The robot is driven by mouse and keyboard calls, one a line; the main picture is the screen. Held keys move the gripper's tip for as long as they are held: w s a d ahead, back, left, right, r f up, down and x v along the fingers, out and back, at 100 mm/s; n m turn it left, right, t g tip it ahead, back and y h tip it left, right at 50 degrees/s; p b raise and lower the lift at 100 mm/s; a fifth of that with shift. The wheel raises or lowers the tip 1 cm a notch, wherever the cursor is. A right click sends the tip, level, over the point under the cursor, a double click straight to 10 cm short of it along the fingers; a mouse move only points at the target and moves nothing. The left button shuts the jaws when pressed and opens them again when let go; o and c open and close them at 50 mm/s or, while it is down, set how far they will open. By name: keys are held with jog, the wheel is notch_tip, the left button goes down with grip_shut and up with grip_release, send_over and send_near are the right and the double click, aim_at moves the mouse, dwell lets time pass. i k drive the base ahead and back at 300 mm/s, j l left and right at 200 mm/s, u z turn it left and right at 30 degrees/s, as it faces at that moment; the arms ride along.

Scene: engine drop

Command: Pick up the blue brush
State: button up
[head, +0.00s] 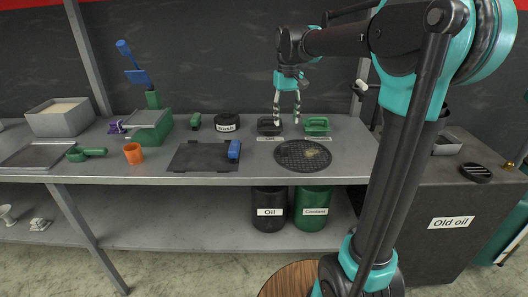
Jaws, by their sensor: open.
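A small blue block-shaped thing (234,149), which looks like the blue brush, lies on the right part of a dark flat mat (195,158) on the grey bench. Its bristles cannot be made out. My gripper (286,122) is open and empty, pointing down above the bench. It is right of and behind the blue brush, between a black tray and a green tray, apart from the brush.
The black tray (268,127), green tray (317,125) and round dark grate (303,156) are near my gripper. A black round container (227,122) stands behind the mat. An orange cup (133,153) stands left. My arm fills the right side.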

aim_at(233, 152)
jog(key=j, duration=1.25)
